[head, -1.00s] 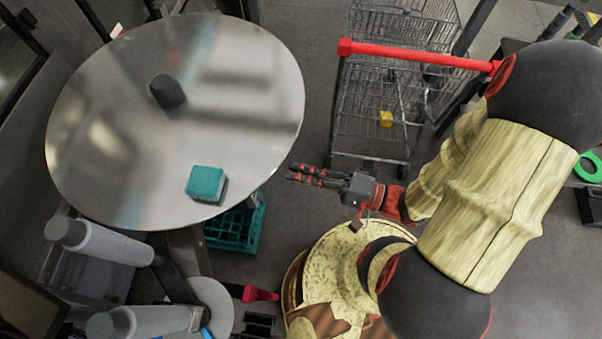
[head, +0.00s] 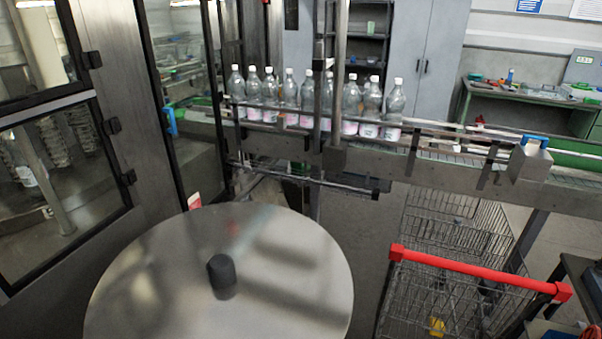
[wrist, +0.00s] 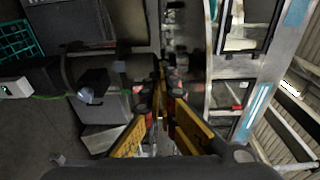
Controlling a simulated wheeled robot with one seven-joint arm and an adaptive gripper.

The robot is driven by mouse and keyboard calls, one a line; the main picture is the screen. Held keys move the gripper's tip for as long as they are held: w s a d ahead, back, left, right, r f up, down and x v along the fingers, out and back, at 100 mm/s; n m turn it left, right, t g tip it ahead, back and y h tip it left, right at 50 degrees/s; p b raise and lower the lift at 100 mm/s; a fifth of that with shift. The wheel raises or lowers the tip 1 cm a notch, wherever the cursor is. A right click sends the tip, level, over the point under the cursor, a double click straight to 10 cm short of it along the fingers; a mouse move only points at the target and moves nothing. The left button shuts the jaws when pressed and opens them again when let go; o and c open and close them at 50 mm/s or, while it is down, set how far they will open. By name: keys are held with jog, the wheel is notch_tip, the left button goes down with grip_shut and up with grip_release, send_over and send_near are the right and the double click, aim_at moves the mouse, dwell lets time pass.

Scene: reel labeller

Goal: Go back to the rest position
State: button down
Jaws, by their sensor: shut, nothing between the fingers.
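My gripper (wrist: 160,88) shows in the wrist view, with its yellow-sided fingers meeting at the tips. It is shut and holds nothing. The arm and the gripper are out of the head view now. The round metal reel table (head: 290,270) fills the lower left of the head view, with a dark knob (head: 222,274) at its middle. The teal block seen on this table earlier is outside the head view now.
A conveyor (head: 400,160) with several clear bottles (head: 310,95) crosses behind the reel table. A wire cart (head: 440,290) with a red handle (head: 470,272) stands at the right. Glass machine doors (head: 60,180) stand at the left. A teal crate (wrist: 17,40) shows in the wrist view.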

jog(key=s+d+n+g+h, duration=0.4)
jog(key=s+n+g+h, duration=0.3)
jog(key=g, duration=0.3)
jog(key=w+d+r+t+h, duration=0.3)
jog(key=w+r+h, duration=0.1)
jog(key=r, duration=0.3)
jog(key=w+d+r+t+h, duration=0.3)
jog(key=w+r+h, duration=0.1)
jog(key=r, duration=0.4)
jog(key=shift+w+d+r+m, duration=0.25)
jog(key=shift+w+d+m, duration=0.05)
jog(key=shift+d, duration=0.05)
